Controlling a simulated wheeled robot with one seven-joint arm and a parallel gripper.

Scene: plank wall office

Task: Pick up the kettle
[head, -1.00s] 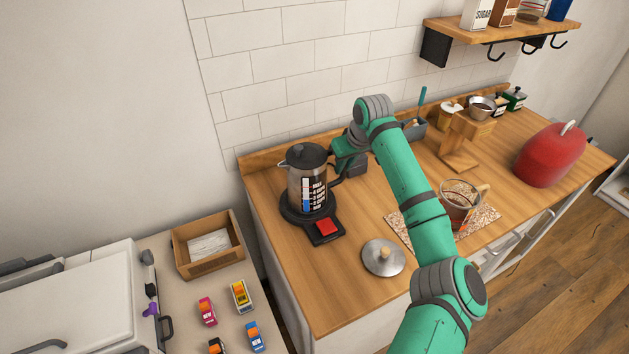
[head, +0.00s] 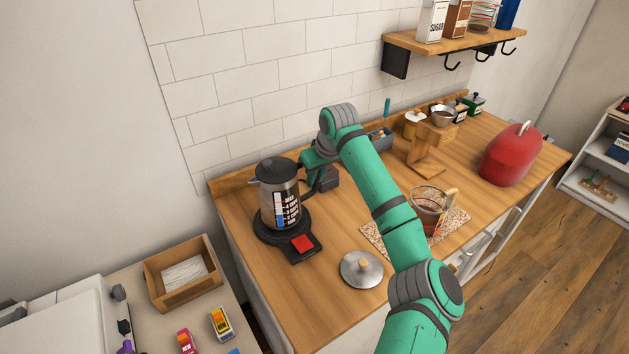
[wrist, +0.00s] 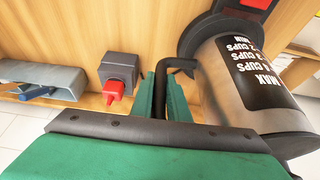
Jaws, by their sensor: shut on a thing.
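The kettle (head: 279,196) is a metal jug with a black lid and a black label with white cup marks. It stands upright on its round black base (head: 268,236), which has a red switch, on the wooden counter. My gripper (head: 312,180) is at the kettle's right side, at its black handle. In the wrist view my green fingers (wrist: 159,100) are shut on the black handle (wrist: 172,66), with the kettle body (wrist: 245,80) to the right. Part of the handle is hidden by the fingers.
A grey box with a red plug (wrist: 116,85) is close beside my fingers. A metal lid (head: 361,270), a glass pot (head: 430,208) on a mat, a wooden stand (head: 430,152) and a red cover (head: 511,154) share the counter.

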